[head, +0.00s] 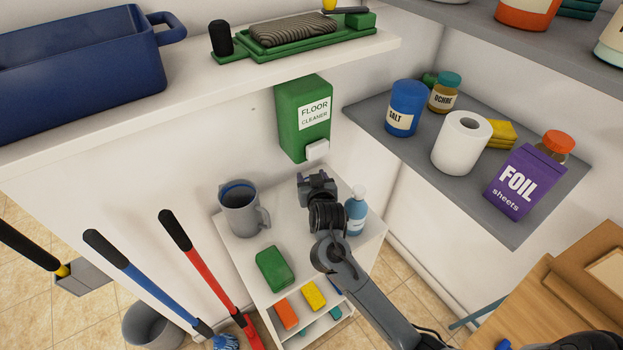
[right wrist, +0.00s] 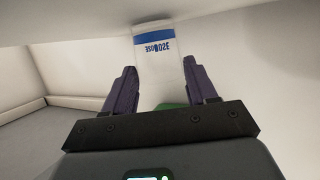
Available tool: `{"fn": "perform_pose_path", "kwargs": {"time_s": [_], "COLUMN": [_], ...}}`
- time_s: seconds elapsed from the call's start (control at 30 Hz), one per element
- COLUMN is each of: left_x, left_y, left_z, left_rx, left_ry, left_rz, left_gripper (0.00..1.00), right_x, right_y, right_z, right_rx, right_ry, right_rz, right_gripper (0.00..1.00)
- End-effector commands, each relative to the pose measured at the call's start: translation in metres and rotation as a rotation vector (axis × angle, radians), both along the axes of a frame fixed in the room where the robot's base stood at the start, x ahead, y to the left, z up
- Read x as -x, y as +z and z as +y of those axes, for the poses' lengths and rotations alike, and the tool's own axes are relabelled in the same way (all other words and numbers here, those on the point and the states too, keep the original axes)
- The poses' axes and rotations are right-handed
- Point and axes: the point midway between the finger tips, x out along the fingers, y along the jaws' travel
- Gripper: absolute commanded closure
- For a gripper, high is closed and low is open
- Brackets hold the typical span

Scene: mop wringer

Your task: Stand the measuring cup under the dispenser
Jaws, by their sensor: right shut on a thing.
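The green floor cleaner dispenser (head: 300,105) hangs on the wall below the white shelf, with a white spout piece (head: 317,150) at its bottom. My right gripper (head: 316,180) is below the dispenser, over the white cabinet top. In the right wrist view its two purple fingers (right wrist: 163,85) are shut on a white cup with a blue band and upside-down dose lettering, the measuring cup (right wrist: 158,65). In the head view the cup is hidden by my gripper; I cannot tell whether it touches the cabinet top. My left gripper is not in view.
On the cabinet top (head: 320,243) stand a grey mug-like jug (head: 238,210) at left, a blue bottle (head: 356,212) close right of my gripper, and a green block (head: 274,268) in front. Red (head: 205,265) and blue (head: 140,280) handles lean at left.

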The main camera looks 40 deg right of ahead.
Motion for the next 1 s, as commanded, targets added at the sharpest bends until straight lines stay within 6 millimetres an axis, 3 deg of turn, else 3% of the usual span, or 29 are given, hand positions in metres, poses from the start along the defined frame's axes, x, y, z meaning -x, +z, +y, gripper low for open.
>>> {"fn": "perform_pose_path", "kwargs": {"time_s": [0.07,0.1,0.23,0.6,1.0], "left_x": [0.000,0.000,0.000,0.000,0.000], "left_y": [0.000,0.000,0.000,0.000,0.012], "left_z": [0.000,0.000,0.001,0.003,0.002], "left_rx": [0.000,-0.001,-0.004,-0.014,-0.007], "left_ry": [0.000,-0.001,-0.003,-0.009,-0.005], "left_rz": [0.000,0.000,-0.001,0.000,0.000], "left_gripper": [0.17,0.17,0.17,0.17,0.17], "right_x": [0.000,0.000,0.000,0.001,0.039], "right_y": [-0.003,-0.003,-0.003,0.002,0.017], "right_z": [0.000,0.000,0.000,0.001,0.021], "right_rx": [0.000,0.000,0.000,-0.001,0.000], "right_ry": [-0.001,-0.001,0.000,0.001,0.000], "right_rz": [0.001,0.001,0.001,0.001,0.001], "right_gripper": [0.71,0.37,0.18,0.18,0.18]}}
